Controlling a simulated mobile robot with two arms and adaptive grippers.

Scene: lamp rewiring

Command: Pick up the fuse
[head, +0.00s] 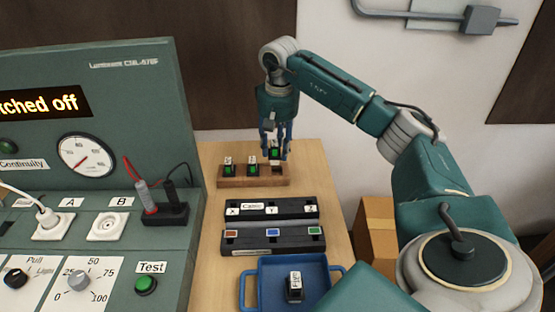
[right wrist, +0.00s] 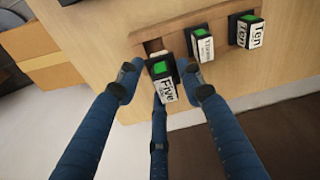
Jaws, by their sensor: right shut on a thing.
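My right gripper (head: 273,148) is shut on a black fuse (head: 274,154) with a green top. In the right wrist view the gripper (right wrist: 162,82) has its fingers around this fuse (right wrist: 162,72), and its white label reads "Five". The fuse is held just above the right end of the wooden rack (head: 245,182), over an empty slot (right wrist: 153,46). Two similar fuses stand in the rack, a left one (head: 229,170) and a middle one (head: 252,169); one label reads "Ten" (right wrist: 256,35). My left gripper is not in view.
A blue tray (head: 249,292) at the table's front holds another labelled fuse (head: 294,287). Dark blocks marked X and Y (head: 272,209) and a block with coloured squares (head: 272,241) lie between tray and rack. The green test panel (head: 120,85) stands left. A cardboard box (head: 377,235) is right.

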